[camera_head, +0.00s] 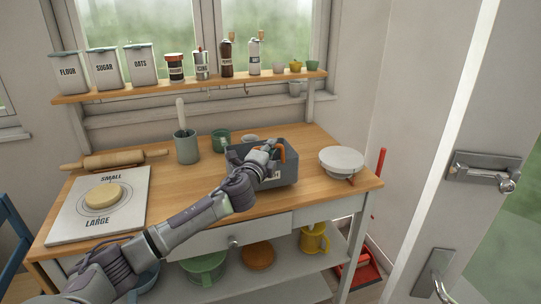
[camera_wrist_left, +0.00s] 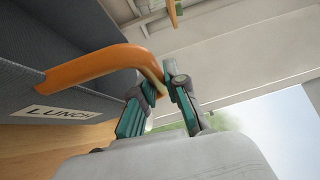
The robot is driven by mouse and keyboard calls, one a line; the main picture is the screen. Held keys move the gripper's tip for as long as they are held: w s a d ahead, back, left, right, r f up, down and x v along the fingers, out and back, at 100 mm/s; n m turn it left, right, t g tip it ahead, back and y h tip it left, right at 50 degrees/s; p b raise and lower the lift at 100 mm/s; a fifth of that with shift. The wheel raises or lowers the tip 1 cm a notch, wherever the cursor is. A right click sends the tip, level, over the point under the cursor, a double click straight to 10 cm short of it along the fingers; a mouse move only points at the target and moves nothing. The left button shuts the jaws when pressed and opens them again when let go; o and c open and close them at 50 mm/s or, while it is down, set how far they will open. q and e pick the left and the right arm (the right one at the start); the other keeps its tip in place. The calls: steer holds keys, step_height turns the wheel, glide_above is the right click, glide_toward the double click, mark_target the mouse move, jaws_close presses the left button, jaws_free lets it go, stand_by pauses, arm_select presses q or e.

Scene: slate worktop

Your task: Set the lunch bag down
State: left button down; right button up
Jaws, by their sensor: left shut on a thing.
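The lunch bag (camera_head: 289,174) is a dark grey box-shaped bag with an orange handle, at the middle right of the wooden worktop. In the left wrist view the bag's grey side (camera_wrist_left: 35,90) fills the left, with a white label reading LUNCH (camera_wrist_left: 62,112). My left gripper (camera_head: 274,148) is at the top of the bag and shut on its orange handle (camera_wrist_left: 105,65); the teal fingers (camera_wrist_left: 160,84) close around the handle's end. The bag looks upright. I cannot tell whether its base touches the wood. My right gripper is not in view.
A white bowl (camera_head: 341,159) stands right of the bag. A green mug (camera_head: 221,140) and a green utensil crock (camera_head: 187,147) stand to its left. A white board (camera_head: 100,215) with dough and a rolling pin (camera_head: 115,159) are at the far left. Bare wood (camera_head: 180,185) lies between board and bag.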

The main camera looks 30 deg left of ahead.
arm_select(q)
step_height(320, 180, down, 2)
steer(key=shift+f, duration=0.25)
steer(key=c, duration=1.2)
jaws_free()
steer(key=shift+s, duration=0.1)
